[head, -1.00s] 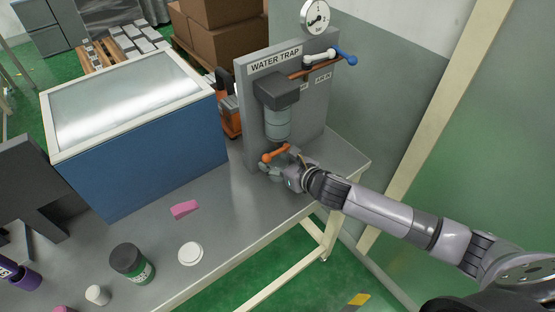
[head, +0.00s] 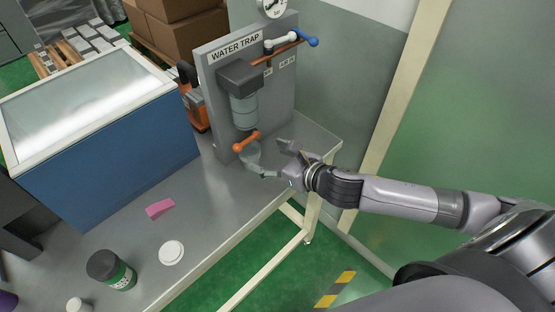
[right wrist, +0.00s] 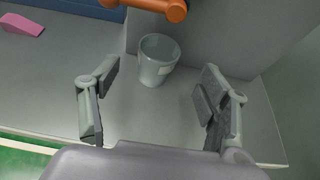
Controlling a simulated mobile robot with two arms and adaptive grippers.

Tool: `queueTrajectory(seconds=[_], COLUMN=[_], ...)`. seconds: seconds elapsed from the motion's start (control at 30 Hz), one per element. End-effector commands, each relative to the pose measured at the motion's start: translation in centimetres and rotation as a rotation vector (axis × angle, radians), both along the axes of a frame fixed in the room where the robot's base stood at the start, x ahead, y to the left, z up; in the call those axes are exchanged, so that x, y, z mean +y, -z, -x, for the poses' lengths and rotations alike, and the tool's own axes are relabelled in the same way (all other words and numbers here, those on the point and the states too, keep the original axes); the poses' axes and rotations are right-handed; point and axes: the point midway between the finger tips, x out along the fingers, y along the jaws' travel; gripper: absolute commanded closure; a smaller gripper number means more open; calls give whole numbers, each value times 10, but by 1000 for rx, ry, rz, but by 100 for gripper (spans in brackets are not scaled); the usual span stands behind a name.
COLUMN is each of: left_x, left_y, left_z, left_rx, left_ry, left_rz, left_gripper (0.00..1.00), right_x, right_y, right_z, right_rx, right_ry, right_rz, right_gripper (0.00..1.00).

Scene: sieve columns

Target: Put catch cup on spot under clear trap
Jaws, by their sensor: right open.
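The catch cup (right wrist: 153,72), a translucent grey-green cup, stands upright on the bench in the right wrist view. In the head view the cup (head: 250,157) shows small, beneath the orange handle (head: 246,141) of the clear trap (head: 244,110) on the water trap panel. My right gripper (head: 279,159) is open and empty, just right of the cup. In the right wrist view its spread fingers (right wrist: 155,90) are on the near side, apart from the cup. Any marked spot under the cup is hidden. My left gripper is out of view.
A blue box with a glass lid (head: 105,155) stands left of the panel (head: 272,75). A pink wedge (head: 160,208), a white disc (head: 171,252) and a dark jar with a green label (head: 112,271) are on the bench. The bench's front right is clear.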

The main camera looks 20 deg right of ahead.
Motion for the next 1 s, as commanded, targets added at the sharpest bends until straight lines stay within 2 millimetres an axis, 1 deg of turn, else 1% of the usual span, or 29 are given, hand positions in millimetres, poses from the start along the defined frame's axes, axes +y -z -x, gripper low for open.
queueTrajectory(seconds=[0.03,0.1,0.23,0.77,0.87,0.97,1.0], left_x=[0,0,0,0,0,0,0], left_y=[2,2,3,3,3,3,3], left_z=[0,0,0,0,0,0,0], left_rx=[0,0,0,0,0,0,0], left_ry=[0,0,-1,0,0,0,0], left_rz=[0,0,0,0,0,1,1], left_gripper=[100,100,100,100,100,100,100], right_x=[-4,-6,-8,-8,-5,1,3], right_y=[-1,-4,-8,-9,-8,-3,0], right_z=[8,14,21,21,23,28,32], right_rx=[3,2,0,1,22,94,136], right_ry=[0,1,1,2,31,138,205], right_rz=[3,3,2,-1,-50,-206,-302], right_gripper=[30,30,30,30,30,30,30])
